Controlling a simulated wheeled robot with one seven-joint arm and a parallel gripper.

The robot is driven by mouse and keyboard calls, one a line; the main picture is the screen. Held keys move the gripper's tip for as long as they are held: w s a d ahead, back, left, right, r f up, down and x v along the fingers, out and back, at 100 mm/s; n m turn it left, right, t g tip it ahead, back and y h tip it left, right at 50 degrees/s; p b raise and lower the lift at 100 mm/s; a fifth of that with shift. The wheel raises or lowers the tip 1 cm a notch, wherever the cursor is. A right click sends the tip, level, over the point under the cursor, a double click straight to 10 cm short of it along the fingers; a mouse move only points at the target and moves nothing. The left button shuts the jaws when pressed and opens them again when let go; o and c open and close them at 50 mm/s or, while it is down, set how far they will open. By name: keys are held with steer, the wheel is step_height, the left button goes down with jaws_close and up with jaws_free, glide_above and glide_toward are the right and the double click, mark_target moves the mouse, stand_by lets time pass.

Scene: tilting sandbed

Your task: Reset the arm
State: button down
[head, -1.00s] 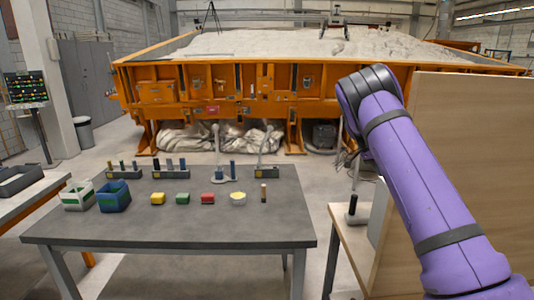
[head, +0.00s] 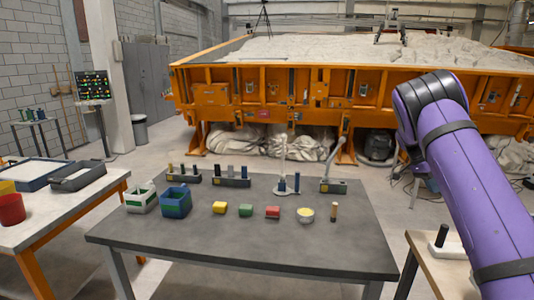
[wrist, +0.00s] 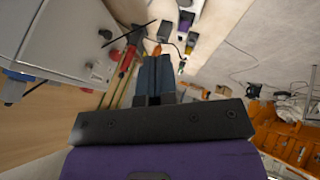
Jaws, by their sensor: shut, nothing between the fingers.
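My purple arm (head: 455,165) rises along the right side of the head view, bent at a dark-banded elbow. My gripper is outside the head view. In the wrist view my gripper (wrist: 157,62) shows at the centre, its dark fingers together with nothing between them. Beyond it lie red-handled tools (wrist: 128,50) next to a pale cabinet (wrist: 60,35). I cannot tell how far the fingertips are from these tools.
A grey table (head: 250,245) holds a white bin (head: 141,200), a blue bin (head: 176,203), coloured blocks and peg racks. A white-topped table (head: 70,225) stands left, a wooden table (head: 440,270) right. The orange sandbed (head: 350,90) fills the back. Floor shows between the tables.

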steer(key=s+a+r+n+t+y, duration=0.2)
steer(key=s+a+r+n+t, duration=0.15)
steer(key=s+a+r, duration=0.55)
steer(key=s+a+r+n+t+y, duration=0.2)
steer(key=s+a+r+n, duration=0.25)
steer(key=s+r, duration=0.7)
steer(key=s+a+n+t, duration=0.2)
steer(key=s+a+n, duration=0.2)
steer(key=s, duration=0.8)
steer(key=s+a+n+t+y, duration=0.1)
steer(key=s+a+n, duration=0.4)
steer(key=s, duration=0.7)
steer(key=shift+a+f+t, duration=0.35)
steer(key=shift+a+t, duration=0.5)
steer(key=shift+a, duration=0.15)
